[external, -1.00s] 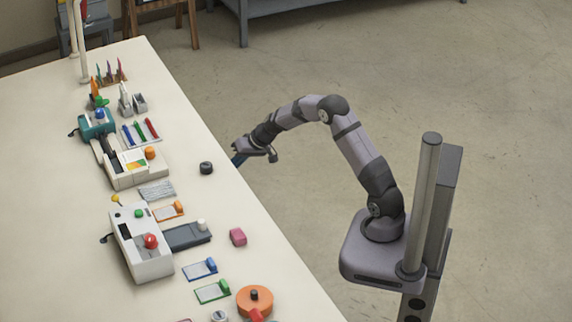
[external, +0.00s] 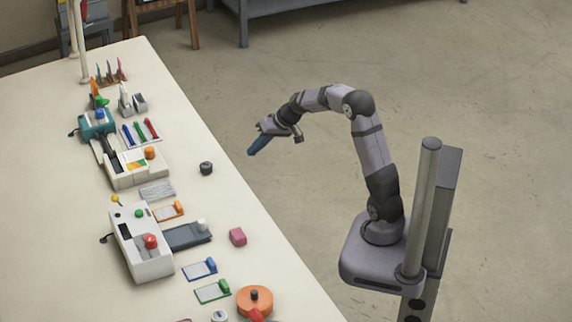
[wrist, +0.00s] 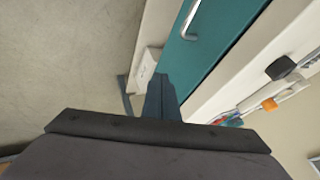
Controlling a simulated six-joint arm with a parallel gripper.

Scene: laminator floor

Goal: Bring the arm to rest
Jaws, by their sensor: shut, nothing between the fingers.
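My gripper (external: 256,146) is raised beside the right edge of the white table (external: 60,220), over or near the open floor. Its fingers are shut with nothing between them and point down to the left. In the wrist view the dark blue fingers (wrist: 161,98) show close together. The arm bends up and over from its base, which stands to the right of the table.
A white machine with a red knob (external: 150,241) and an orange round object (external: 255,301) stand on the table.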

